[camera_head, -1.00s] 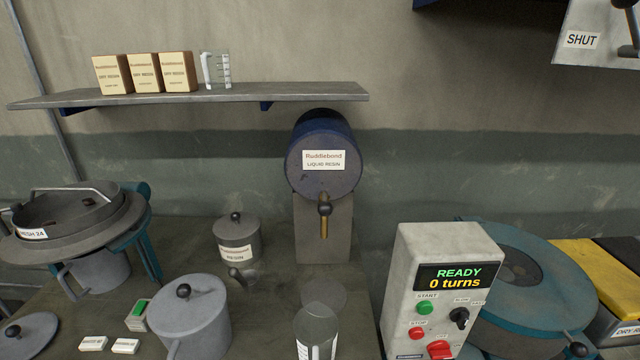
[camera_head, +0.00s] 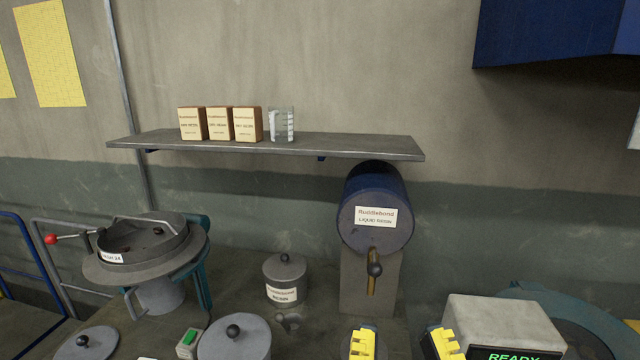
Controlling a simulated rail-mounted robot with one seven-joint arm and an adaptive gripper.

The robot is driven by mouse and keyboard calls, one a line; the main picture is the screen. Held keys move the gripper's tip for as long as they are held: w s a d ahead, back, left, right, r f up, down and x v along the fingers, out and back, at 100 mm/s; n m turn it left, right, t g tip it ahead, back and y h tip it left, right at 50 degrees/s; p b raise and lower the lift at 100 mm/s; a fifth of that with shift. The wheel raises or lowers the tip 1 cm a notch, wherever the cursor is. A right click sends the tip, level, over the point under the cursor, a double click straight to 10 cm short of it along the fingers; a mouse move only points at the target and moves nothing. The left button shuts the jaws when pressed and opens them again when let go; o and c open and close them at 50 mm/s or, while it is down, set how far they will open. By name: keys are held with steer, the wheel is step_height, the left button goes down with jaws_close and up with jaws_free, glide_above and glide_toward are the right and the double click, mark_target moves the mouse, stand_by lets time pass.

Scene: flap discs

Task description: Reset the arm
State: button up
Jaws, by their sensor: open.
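My gripper (camera_head: 403,344) shows at the bottom edge of the head view as two yellow fingertips set well apart. It is open, with nothing seen between the tips. The rest of my arm is out of the picture. The fingertips appear below the blue liquid resin drum (camera_head: 377,215) and left of the grey control box (camera_head: 505,325). I cannot tell how far they are from either.
A shelf (camera_head: 360,146) with several boxes and a clear measuring cup (camera_head: 282,125) runs along the wall. A sieve machine (camera_head: 145,240), a lidded resin pot (camera_head: 286,278) and a larger grey pot (camera_head: 234,340) stand on the bench. A blue cabinet (camera_head: 560,35) hangs upper right.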

step_height(320, 180, up, 35)
steer(key=p, duration=3.2)
step_height(320, 180, down, 64)
steer(key=b, duration=6.3)
steer(key=shift+b, duration=0.3)
steer(key=shift+w+r, duration=0.1)
